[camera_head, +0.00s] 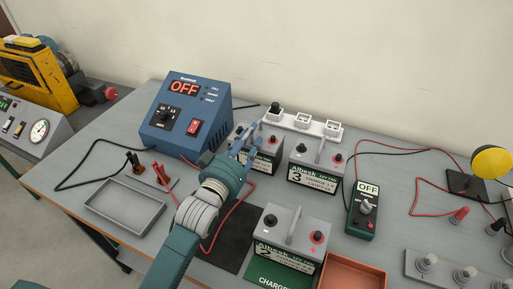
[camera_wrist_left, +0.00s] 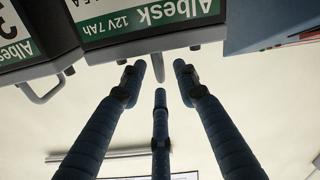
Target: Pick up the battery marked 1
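A grey battery (camera_head: 270,150) stands beside the blue charger, partly hidden by my left gripper; its number is not readable. Battery 3 (camera_head: 315,164) stands to its right, and battery 2 (camera_head: 291,238) is nearer the front. My left gripper (camera_head: 243,143) is at the handle of the partly hidden battery. In the left wrist view, the spread fingers (camera_wrist_left: 161,82) are open around the end of the handle (camera_wrist_left: 156,62) of a battery labelled Albesk 12V 7Ah (camera_wrist_left: 150,22). Contact with the handle cannot be told. My right gripper is not in view.
The blue charger (camera_head: 186,115) reads OFF. A grey tray (camera_head: 124,207), a dark mat (camera_head: 232,237) and an orange tray (camera_head: 352,274) lie in front. A power strip (camera_head: 304,123) is behind. A green tester (camera_head: 362,212) and red and black cables lie at the sides.

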